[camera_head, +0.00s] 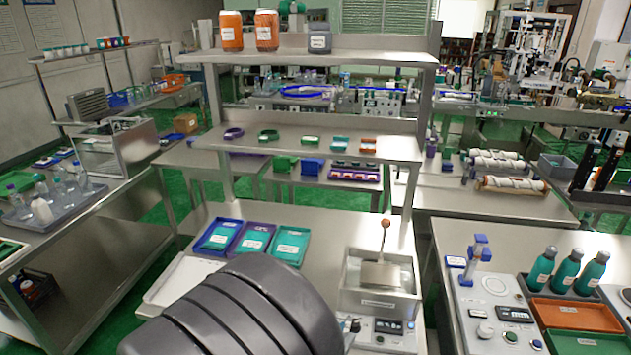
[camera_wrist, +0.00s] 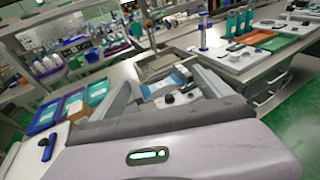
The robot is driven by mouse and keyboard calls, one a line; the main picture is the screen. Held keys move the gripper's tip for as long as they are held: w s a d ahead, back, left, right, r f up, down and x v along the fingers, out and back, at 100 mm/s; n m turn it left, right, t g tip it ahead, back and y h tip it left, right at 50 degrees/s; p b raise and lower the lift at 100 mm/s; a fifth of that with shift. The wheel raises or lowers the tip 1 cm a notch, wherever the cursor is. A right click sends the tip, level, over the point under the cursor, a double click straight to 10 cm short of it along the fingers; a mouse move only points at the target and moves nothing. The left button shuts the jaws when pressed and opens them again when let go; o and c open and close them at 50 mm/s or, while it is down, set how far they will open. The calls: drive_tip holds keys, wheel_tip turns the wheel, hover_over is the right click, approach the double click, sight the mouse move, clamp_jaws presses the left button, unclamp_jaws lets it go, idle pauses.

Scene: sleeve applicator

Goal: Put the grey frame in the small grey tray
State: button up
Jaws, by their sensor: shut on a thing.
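In the wrist view, my gripper (camera_wrist: 163,90) reaches out over the metal bench, its two grey fingers apart. It is shut on a grey thing, which I take as the grey frame; its outline blends with the fingers and the bench instrument behind, and I cannot trace it. The head view hides my gripper behind my dark arm. I cannot tell for sure which thing is the small grey tray. In the head view, a grey bin (camera_head: 557,168) stands on the far right table, and a larger grey tray (camera_head: 62,207) with bottles is on the left table.
Blue (camera_head: 203,245), purple (camera_head: 240,249) and teal (camera_head: 303,236) trays stand side by side on the bench. A metal basin (camera_head: 352,303) with a control panel is at its right. A shelf rack (camera_head: 300,50) rises behind. An orange tray (camera_head: 575,315) and teal bottles are at right.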

drive_tip(key=w+d+f+m+g+h+b, duration=0.3)
drive_tip(key=d+f+b, duration=0.3)
drive_tip(key=d+f, duration=0.5)
drive_tip(key=shift+w+d+m+h, duration=0.3)
drive_tip(key=shift+w+d, duration=0.05)
drive_tip(key=shift+d, duration=0.45)
